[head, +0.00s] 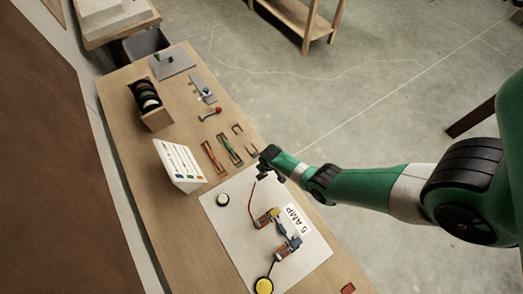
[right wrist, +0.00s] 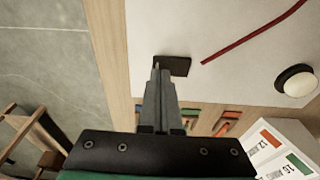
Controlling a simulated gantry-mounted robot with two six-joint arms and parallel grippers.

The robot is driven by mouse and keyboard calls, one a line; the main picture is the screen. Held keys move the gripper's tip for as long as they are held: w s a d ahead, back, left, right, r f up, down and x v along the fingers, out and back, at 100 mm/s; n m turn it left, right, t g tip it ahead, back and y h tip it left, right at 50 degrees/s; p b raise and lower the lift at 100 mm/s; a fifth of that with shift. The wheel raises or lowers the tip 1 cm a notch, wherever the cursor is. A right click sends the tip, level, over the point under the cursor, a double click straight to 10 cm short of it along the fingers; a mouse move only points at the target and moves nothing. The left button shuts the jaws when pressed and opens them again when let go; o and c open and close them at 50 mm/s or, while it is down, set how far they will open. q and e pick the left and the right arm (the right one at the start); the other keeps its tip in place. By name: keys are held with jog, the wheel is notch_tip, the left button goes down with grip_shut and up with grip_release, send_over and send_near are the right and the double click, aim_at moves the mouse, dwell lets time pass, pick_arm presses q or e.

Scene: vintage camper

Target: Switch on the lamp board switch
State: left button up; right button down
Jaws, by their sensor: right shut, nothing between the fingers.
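The white board (head: 237,240) labelled "5 AMP" lies on the wooden bench. It carries a cream round piece (head: 223,199), a yellow round piece (head: 264,286), orange-and-blue parts (head: 288,246) and a red wire (head: 253,194). I cannot tell for sure which part is the switch. My right gripper (head: 263,174) is over the board's far right corner, shut and empty. In the right wrist view its fingertips (right wrist: 156,68) are beside a small dark block (right wrist: 178,66) near the board's edge; contact is unclear. My left gripper is out of view.
A white card stand (head: 180,163) stands left of the board. Red and green strips (head: 222,150), a dark coil holder (head: 149,101) and small metal plates (head: 203,88) lie farther back on the bench (head: 133,160). Open floor is to the right.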

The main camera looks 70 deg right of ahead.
jog(key=shift+f+b, duration=0.45)
jog(key=shift+f, duration=0.05)
dwell(0.4)
